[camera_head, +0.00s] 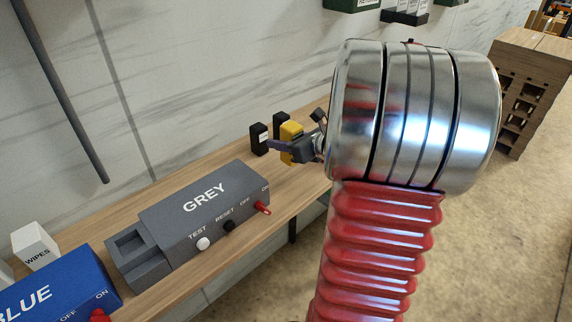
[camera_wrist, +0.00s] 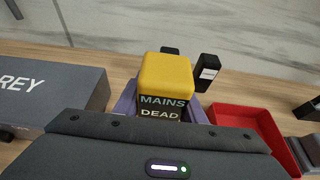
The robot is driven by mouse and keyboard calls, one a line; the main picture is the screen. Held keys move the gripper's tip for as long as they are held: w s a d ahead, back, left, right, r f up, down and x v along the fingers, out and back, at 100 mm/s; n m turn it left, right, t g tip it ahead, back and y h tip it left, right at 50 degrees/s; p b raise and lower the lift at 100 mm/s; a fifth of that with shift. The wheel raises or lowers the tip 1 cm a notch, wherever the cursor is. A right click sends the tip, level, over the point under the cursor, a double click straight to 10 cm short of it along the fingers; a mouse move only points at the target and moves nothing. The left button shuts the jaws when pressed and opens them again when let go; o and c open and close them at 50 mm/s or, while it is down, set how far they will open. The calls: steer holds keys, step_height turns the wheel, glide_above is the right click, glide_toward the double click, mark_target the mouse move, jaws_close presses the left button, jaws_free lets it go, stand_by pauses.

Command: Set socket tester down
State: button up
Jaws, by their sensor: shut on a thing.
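The socket tester (camera_wrist: 165,75) is a yellow-topped block with a dark face reading "MAINS" and "DEAD". It sits between the fingers of my gripper (camera_wrist: 160,105) in the wrist view. In the head view my gripper (camera_head: 287,147) is shut on the yellow tester (camera_head: 292,131) over the wooden bench (camera_head: 180,283), beyond the grey box. I cannot tell whether the tester's underside touches the bench, as my gripper hides it.
A grey box (camera_head: 205,205) marked "GREY" with switches stands left of my gripper. A blue box (camera_head: 60,290) and a wipes box (camera_head: 36,247) are farther left. Black labelled blocks (camera_wrist: 207,72) stand behind the tester. A red tray (camera_wrist: 250,125) lies to the right.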

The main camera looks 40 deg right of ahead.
steer(key=shift+f, duration=1.7)
steer(key=shift+f, duration=1.85)
steer(key=shift+f, duration=0.1)
steer(key=o, duration=1.2)
steer(key=shift+s, duration=0.1)
steer(key=v, duration=1.2)
